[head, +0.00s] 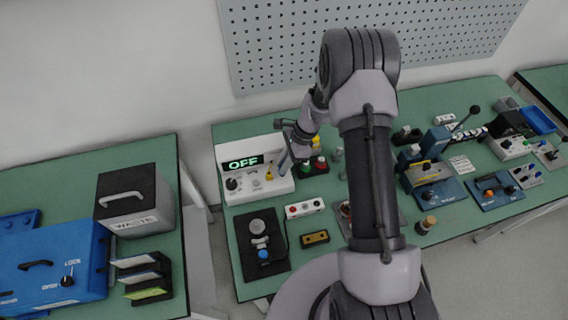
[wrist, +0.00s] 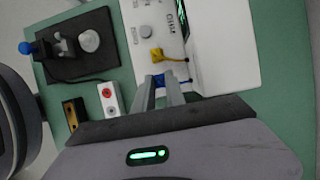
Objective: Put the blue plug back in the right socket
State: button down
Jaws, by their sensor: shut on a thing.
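The white tester (head: 258,184) stands at the back left of the green bench, its display (head: 243,161) reading OFF. It also shows in the wrist view (wrist: 226,45). A yellow plug (head: 269,175) sits upright on its face; it also shows in the wrist view (wrist: 157,55). My gripper (head: 284,163) is over the right part of the tester. In the wrist view its fingers (wrist: 159,78) are shut on the blue plug (wrist: 159,80), just beside the yellow plug. The right socket is hidden, and I cannot tell whether the plug touches the panel.
Red and green buttons (head: 313,165) stand just right of the tester. In front are a dark plate with a blue-knobbed fixture (head: 262,244), a white button box (head: 304,208) and a yellow-brown block (head: 314,238). A pegboard (head: 270,55) hangs behind.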

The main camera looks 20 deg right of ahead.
jog(key=shift+f, duration=0.15)
jog(key=shift+f+b, duration=0.2)
jog(key=shift+b, duration=0.2)
jog(key=shift+f, duration=0.1)
jog(key=shift+f, duration=0.1)
dwell(0.4)
jog(key=shift+f+b, duration=0.15)
jog(key=shift+b, duration=0.25)
jog(key=shift+f+b, duration=0.2)
jog(key=shift+b, duration=0.1)
